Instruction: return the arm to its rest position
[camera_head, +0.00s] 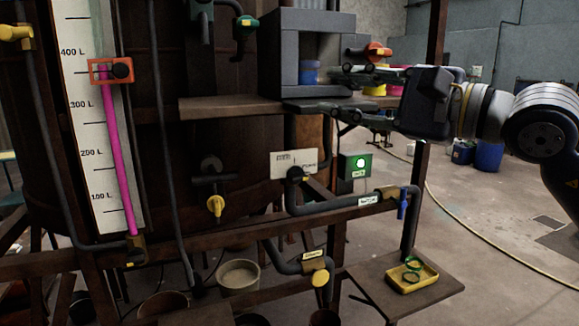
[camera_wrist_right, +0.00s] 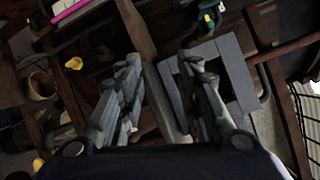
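My right arm (camera_head: 540,135) comes in from the right edge of the head view and reaches left. My right gripper (camera_head: 318,91) is at its end, in front of the wooden shelf (camera_head: 225,106) and the grey open box (camera_head: 285,62). In the right wrist view the gripper (camera_wrist_right: 160,60) also shows spread fingers. The grey box (camera_wrist_right: 236,72) lies behind the right finger there. I cannot tell whether a finger touches the shelf. My left gripper is not in view.
A large wooden vat with a level gauge (camera_head: 90,120) fills the left. An orange-handled valve (camera_head: 372,52) sits close above the gripper. Pipes, a blue-handled valve (camera_head: 402,203) and a green-lit box (camera_head: 357,166) are below. A yellow tray (camera_head: 412,277) rests on a low shelf. Open floor lies right.

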